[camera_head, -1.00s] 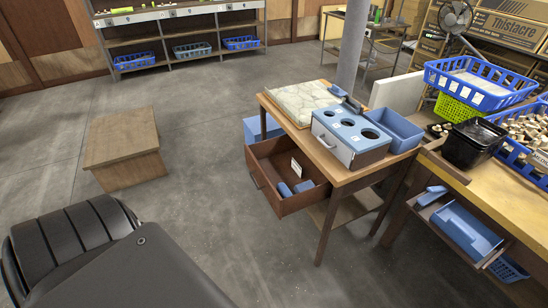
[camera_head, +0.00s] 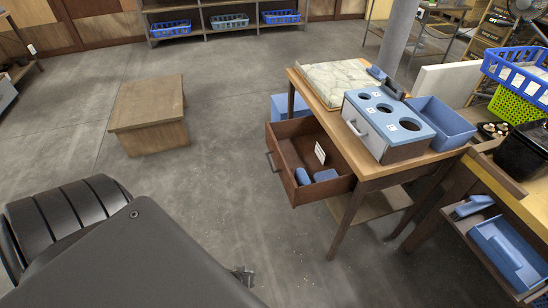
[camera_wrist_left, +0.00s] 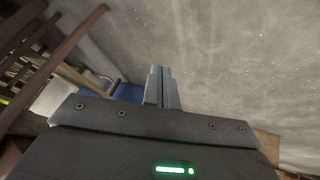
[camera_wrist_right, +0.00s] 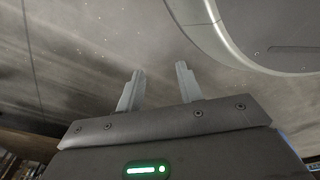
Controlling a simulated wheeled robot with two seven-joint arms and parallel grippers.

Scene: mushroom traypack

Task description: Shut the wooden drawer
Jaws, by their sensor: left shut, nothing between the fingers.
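The wooden drawer (camera_head: 285,172) is pulled open to the left from under the small wooden table (camera_head: 372,180) in the head view. Its handle (camera_head: 270,162) is on its left-facing front. Inside lie two blue objects (camera_head: 325,175) and a white label card (camera_head: 320,153). My left gripper (camera_wrist_left: 161,70) is shut and empty in the left wrist view, over grey floor. What looks like its tip (camera_head: 243,276) shows low in the head view, below and left of the drawer, apart from it. My right gripper (camera_wrist_right: 160,68) is open and empty in the right wrist view.
On the table stand a blue-topped box with round holes (camera_head: 390,124), a blue bin (camera_head: 440,122) and a marbled board (camera_head: 340,80). A low wooden box (camera_head: 148,112) stands left on the floor. A workbench (camera_head: 510,200) is at right. Floor left of the drawer is clear.

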